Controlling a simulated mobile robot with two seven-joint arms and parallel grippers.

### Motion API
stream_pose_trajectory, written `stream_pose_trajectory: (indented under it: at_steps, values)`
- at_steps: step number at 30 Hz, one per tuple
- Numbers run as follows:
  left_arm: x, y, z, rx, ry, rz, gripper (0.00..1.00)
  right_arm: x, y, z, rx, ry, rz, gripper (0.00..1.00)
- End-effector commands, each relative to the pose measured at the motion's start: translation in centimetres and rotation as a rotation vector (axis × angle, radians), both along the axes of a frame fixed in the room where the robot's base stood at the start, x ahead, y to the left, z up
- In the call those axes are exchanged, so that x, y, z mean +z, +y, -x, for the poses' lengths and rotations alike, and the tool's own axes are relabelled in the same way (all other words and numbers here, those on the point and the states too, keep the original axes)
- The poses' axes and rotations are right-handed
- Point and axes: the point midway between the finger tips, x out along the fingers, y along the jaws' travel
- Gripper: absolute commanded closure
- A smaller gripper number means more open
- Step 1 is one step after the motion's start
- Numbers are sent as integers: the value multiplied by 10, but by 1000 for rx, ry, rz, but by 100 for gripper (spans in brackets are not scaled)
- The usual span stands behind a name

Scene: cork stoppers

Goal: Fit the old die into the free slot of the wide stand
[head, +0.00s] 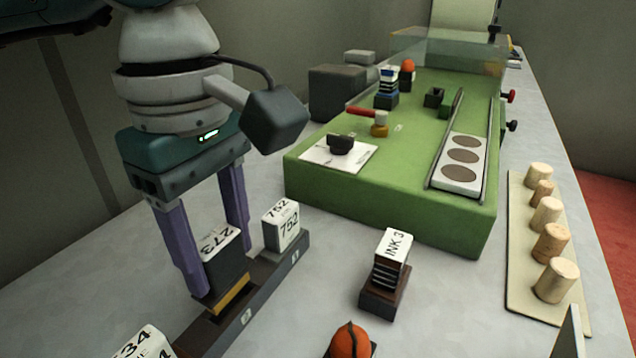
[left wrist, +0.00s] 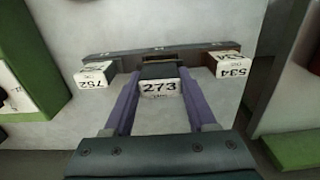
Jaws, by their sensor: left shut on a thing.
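My left gripper (head: 219,242) points down and is shut on a dark die (head: 226,268) with a white top marked 273 and a brass-coloured lower end. The left wrist view shows the die (left wrist: 158,87) between the purple fingers. The long dark wide stand (head: 272,284) runs diagonally under it. The die's lower end is at the middle of the stand, between die 752 (head: 281,230) at the far end and die 534 (head: 146,344) at the near end. I cannot tell whether it is inside the slot. My right gripper is not in view.
A small dark stand with an INK 3 block (head: 391,258) is right of the wide stand; an orange-topped object (head: 350,342) is nearer. A green machine (head: 400,200) fills the back. Several corks (head: 551,243) stand on a pale board at right. Grey table lies clear between.

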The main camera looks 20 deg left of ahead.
Motion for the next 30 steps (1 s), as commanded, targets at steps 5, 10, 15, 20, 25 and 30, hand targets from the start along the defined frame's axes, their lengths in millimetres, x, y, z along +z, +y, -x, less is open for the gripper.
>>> stream_pose_trajectory:
  at_steps: [5, 10, 15, 20, 25, 30]
  values:
    - [0, 0, 0, 0, 0, 0, 100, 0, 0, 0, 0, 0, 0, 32]
    - [0, 0, 0, 0, 0, 0, 100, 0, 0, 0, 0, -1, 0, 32]
    - [-1, 0, 0, 0, 0, 0, 100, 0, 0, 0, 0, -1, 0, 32]
    - [-3, 0, 0, 0, 0, 0, 100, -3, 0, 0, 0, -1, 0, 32]
    - [-5, 0, 0, 0, 0, 0, 100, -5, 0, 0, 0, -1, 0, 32]
    - [-7, 0, 0, 0, 0, 0, 100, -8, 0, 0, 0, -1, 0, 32]
